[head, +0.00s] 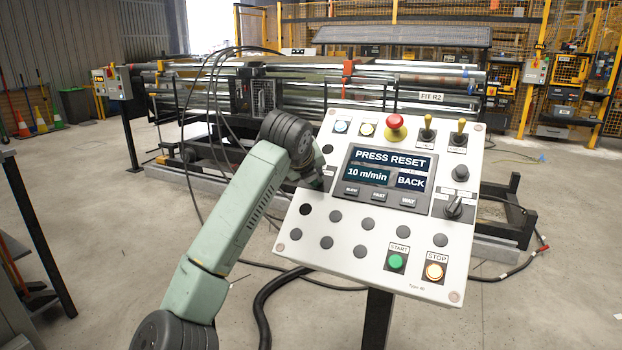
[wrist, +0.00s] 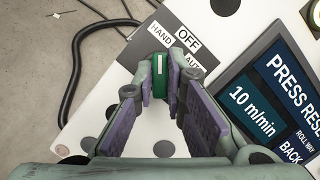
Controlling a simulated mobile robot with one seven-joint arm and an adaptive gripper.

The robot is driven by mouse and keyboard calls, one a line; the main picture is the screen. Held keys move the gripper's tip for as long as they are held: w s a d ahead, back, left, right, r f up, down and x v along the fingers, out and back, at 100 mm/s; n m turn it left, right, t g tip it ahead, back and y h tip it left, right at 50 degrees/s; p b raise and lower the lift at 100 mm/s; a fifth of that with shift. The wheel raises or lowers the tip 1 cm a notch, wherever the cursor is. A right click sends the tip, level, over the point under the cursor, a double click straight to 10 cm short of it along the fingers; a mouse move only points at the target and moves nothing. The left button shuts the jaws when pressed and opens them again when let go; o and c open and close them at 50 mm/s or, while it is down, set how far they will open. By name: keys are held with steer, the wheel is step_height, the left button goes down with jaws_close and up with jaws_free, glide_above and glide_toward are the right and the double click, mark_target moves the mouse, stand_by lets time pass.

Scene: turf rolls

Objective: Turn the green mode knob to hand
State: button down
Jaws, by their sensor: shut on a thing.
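The green mode knob (wrist: 160,76) is between the two fingers of my gripper (wrist: 160,92) in the wrist view, and the fingers are shut on it. Its white mark is near its top end and points up in the picture, toward the HAND label (wrist: 161,35). The OFF label (wrist: 188,40) is up and right of the knob, and the AUTO label (wrist: 193,62) is to the right, partly covered by a finger. In the head view my gripper (head: 316,172) is at the left edge of the white control panel (head: 305,235), and the knob is hidden there.
The panel's screen (head: 386,176) reads PRESS RESET, 10 m/min and BACK. A red emergency button (head: 395,124), two yellow toggles, a black rotary switch (head: 454,207), a green START button (head: 396,262) and a STOP button (head: 434,271) share the panel. Roller machinery stands behind.

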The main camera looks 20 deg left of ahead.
steer(key=shift+w+f+n, duration=0.1)
steer(key=shift+n, duration=0.3)
steer(key=c, duration=1.6)
jaws_free()
steer(key=shift+f, duration=0.1)
steer(key=shift+c, duration=0.2)
steer(key=v, duration=1.2)
steer(key=shift+d, duration=0.15)
steer(key=shift+w, duration=0.1)
